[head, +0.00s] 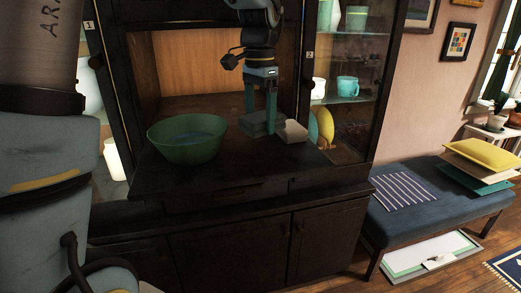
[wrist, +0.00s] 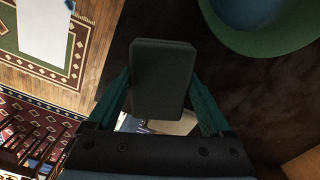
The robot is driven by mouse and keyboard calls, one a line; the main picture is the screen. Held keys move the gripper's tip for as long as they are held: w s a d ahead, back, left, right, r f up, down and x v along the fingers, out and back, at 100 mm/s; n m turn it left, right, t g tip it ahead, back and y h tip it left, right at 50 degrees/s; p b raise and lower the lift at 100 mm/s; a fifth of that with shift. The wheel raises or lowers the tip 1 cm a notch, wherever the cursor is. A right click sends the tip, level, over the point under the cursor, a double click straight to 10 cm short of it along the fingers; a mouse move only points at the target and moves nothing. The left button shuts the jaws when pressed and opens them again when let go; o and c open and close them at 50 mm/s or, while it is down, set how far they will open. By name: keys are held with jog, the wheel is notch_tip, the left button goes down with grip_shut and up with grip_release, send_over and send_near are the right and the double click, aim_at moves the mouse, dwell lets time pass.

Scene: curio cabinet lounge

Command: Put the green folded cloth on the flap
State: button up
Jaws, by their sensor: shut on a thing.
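The green folded cloth (head: 257,126) is a dark grey-green block between the fingers of my gripper (head: 260,110). In the wrist view, my gripper (wrist: 160,80) is shut on the cloth (wrist: 162,65), one finger on each side. The flap (head: 225,180) is the dark board lowered in front of the cabinet's open compartment. The cloth is over the flap's right part; I cannot tell whether it touches the flap.
A green bowl (head: 187,142) stands on the flap, left of the cloth. A pale block-like thing (head: 292,131) is close at the cloth's right. Glass-fronted shelves (head: 345,100) stand right of the compartment. A blue bench (head: 415,222) is further right.

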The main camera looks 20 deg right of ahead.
aim_at(260, 116)
jog(key=shift+f+p, duration=0.8)
jog(key=shift+f, duration=2.8)
jog(key=shift+f, duration=0.1)
jog(key=o, duration=1)
jog(key=shift+c, duration=0.2)
notch_tip(260, 116, up, 12)
jog(key=shift+r+b, duration=0.15)
jog(key=shift+b, duration=1.05)
